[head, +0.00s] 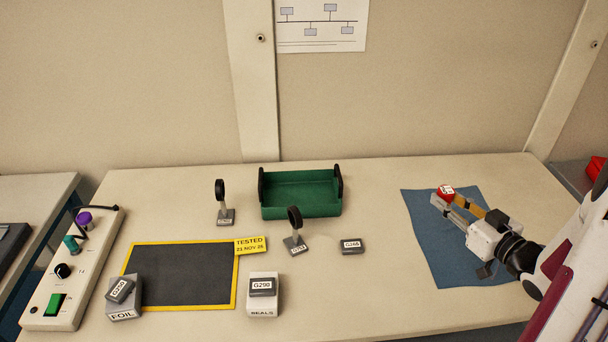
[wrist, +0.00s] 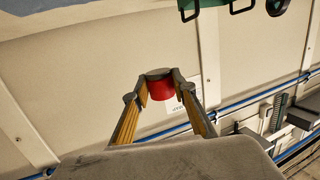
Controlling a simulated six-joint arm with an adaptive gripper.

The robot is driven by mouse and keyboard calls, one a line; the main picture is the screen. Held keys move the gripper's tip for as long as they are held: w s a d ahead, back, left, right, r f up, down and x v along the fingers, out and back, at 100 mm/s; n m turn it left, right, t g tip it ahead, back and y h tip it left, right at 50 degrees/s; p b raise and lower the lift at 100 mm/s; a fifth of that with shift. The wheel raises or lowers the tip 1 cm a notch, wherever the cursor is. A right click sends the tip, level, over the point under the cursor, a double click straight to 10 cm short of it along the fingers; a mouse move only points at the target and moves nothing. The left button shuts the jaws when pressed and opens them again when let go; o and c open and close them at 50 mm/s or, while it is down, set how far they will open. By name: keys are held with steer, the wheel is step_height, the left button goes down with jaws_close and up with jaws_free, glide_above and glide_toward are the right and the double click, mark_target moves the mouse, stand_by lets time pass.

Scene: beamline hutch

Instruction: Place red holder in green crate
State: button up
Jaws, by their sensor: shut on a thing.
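The red holder (head: 446,191) is small and has a white label; it sits between my gripper's fingertips at the right, over the blue mat. In the wrist view the red holder (wrist: 161,90) shows between the two fingers, its grey end at the tips. My gripper (head: 442,200) is shut on it; it also shows in the wrist view (wrist: 159,78). The green crate (head: 300,211) stands at the back middle of the table, open on top with black handles at its ends, and looks empty. Part of the green crate (wrist: 204,4) shows at the wrist view's top edge.
Two stands with black rings (head: 221,203) (head: 295,231) are left and in front of the crate. A grey G245 block (head: 350,246) lies in front of it. A yellow-edged dark mat (head: 185,278), labelled boxes and a control panel (head: 70,265) are left. The blue mat (head: 421,232) is right.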

steer(key=w+a+r, duration=0.1)
steer(key=w+a, duration=1.4)
steer(key=a, duration=0.6)
steer(key=w+a, duration=0.4)
steer(key=a, duration=0.5)
steer(key=shift+h, duration=0.3)
steer(key=shift+s+d+f, duration=0.1)
steer(key=shift+s+f, duration=0.05)
steer(key=shift+f, duration=1)
steer(key=shift+s+d+f, duration=0.1)
steer(key=shift+f, duration=1)
step_height(320, 180, down, 6)
steer(key=shift+f, duration=0.2)
steer(key=shift+f, duration=1.75)
